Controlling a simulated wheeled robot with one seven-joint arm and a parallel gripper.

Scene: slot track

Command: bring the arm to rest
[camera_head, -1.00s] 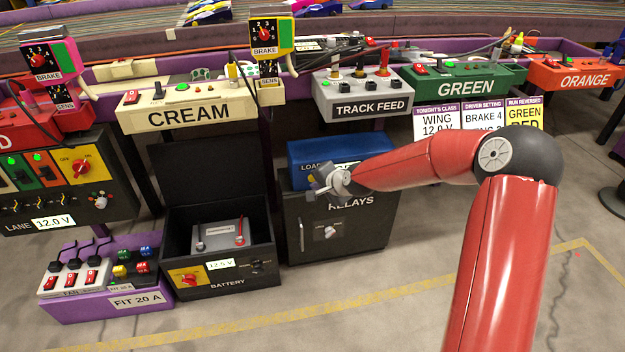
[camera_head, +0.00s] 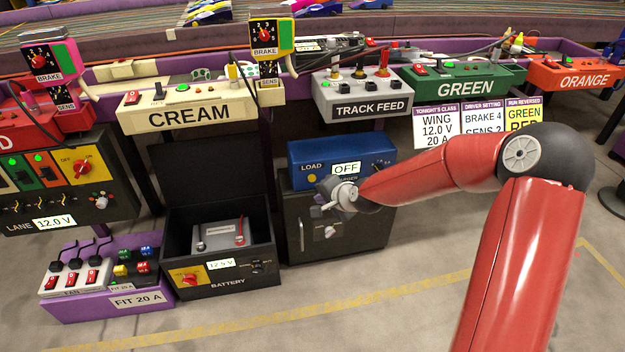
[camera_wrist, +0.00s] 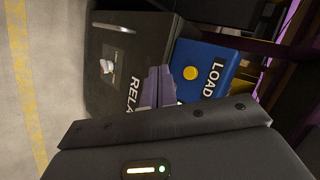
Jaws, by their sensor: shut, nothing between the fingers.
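My red arm reaches in from the right in the head view. My gripper (camera_head: 328,194) is at its end, in front of the black relays box (camera_head: 345,235) and below the blue load box (camera_head: 310,155). The gripper is shut and holds nothing. The fingers hide part of the relays label. In the wrist view the fingers (camera_wrist: 158,86) show in front of the relays box (camera_wrist: 130,50), with the blue load box (camera_wrist: 203,70) beside them. I cannot tell how far the gripper is from the relays box.
An open black battery box (camera_head: 225,285) stands to the left, with a purple fuse tray (camera_head: 125,305) beyond it. The track feed box (camera_head: 368,95) and the green station (camera_head: 465,82) are above on the purple rail. Floor in front, near the yellow line (camera_head: 290,316), is clear.

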